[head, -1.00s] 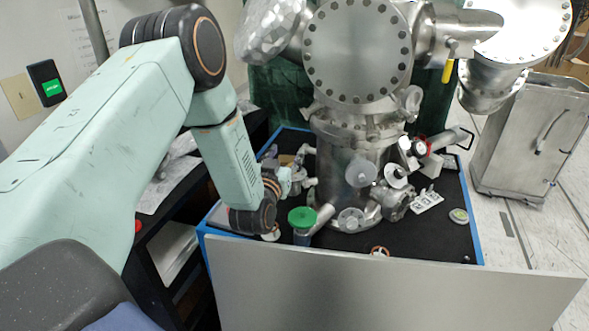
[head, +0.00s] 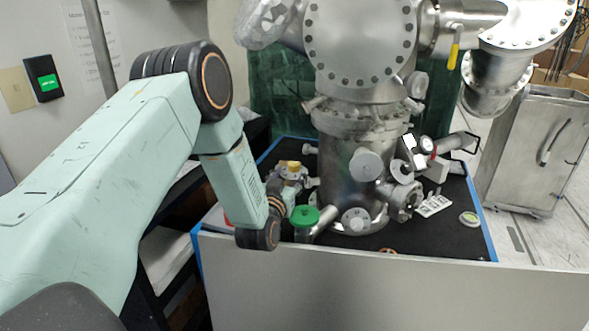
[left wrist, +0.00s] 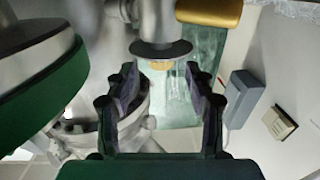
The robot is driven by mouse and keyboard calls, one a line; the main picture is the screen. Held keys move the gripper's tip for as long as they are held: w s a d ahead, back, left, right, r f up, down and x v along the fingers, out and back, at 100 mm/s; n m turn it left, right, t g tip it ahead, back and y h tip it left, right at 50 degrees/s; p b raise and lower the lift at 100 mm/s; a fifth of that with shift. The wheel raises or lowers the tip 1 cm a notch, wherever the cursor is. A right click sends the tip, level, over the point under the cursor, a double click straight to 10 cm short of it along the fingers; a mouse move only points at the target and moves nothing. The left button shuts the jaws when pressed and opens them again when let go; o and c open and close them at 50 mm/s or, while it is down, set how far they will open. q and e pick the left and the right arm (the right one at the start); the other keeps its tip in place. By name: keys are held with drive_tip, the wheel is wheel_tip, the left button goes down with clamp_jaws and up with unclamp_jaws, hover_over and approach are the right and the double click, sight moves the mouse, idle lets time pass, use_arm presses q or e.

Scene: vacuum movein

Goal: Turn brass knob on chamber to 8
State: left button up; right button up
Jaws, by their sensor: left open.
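The brass knob (head: 293,165) sits on a small valve at the left of the steel chamber (head: 350,160) in the head view. A gold cylinder at the top of the left wrist view (left wrist: 208,12) looks like the same knob, partly cut off by the edge. My left gripper (left wrist: 160,88) is open and empty, its two dark fingers apart. A dark round flange with a tan centre (left wrist: 160,62) shows beyond and between the fingertips; I cannot tell the gap. Any scale on the knob is unreadable.
A grey panel (head: 390,285) runs along the front. Several valves and gauges surround the chamber. A metal cabinet (head: 530,150) stands at right.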

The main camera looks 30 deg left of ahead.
sight(292, 169)
use_arm(q)
drive_tip(key=shift+x, duration=2.75)
drive_tip(key=shift+f, duration=0.1)
drive_tip(key=shift+s, duration=0.1)
clamp_jaws()
